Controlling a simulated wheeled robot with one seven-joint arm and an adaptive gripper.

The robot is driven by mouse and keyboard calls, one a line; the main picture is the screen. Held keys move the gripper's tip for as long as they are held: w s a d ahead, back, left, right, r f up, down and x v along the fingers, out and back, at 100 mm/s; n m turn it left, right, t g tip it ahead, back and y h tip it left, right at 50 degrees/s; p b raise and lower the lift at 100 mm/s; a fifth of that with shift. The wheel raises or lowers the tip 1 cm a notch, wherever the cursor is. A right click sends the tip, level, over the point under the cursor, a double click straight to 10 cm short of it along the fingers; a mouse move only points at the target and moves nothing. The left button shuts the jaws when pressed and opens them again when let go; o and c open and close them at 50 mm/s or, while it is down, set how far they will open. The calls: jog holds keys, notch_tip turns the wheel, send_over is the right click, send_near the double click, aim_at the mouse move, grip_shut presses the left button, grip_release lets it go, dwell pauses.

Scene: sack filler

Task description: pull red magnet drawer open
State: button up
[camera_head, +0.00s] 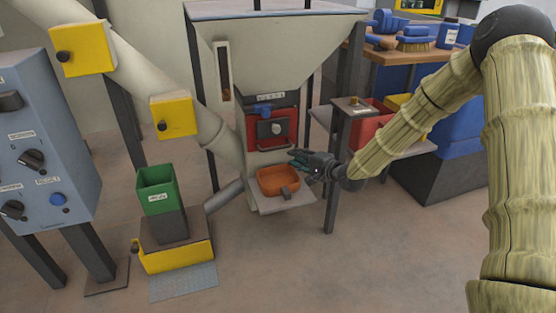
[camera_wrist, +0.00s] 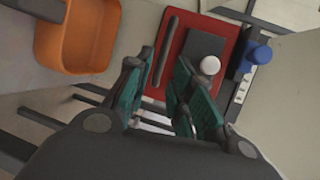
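The red magnet drawer (camera_head: 253,134) sits in the front of the hopper machine, below its funnel. Its red front also shows in the wrist view (camera_wrist: 186,34), with a dark bar (camera_wrist: 165,48), a dark grey block and a white knob (camera_wrist: 209,65) on it. The drawer looks closed. My gripper (camera_head: 293,157) is in front of the machine, below and right of the drawer. In the wrist view its two teal-padded fingers (camera_wrist: 165,62) are spread apart with nothing between them. They partly overlap the drawer front in that picture; I cannot tell the remaining distance.
An orange tray (camera_head: 270,183) sits on a small shelf just below the drawer and left of my gripper. A dark post stand (camera_head: 350,106) is close on the right. A green bin (camera_head: 155,178) stands at left.

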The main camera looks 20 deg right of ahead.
aim_at(279, 148)
jog(key=shift+w+d+r+b+x, duration=0.15)
jog(key=shift+b+x, duration=1.3)
jog(key=shift+x, duration=1.3)
jog(key=shift+w+d+r+b+x, duration=0.15)
jog(key=shift+b+x, duration=1.25)
jog(key=shift+x, duration=1.35)
jog(key=shift+s, duration=0.1)
grip_shut()
jog(key=shift+a, duration=0.1)
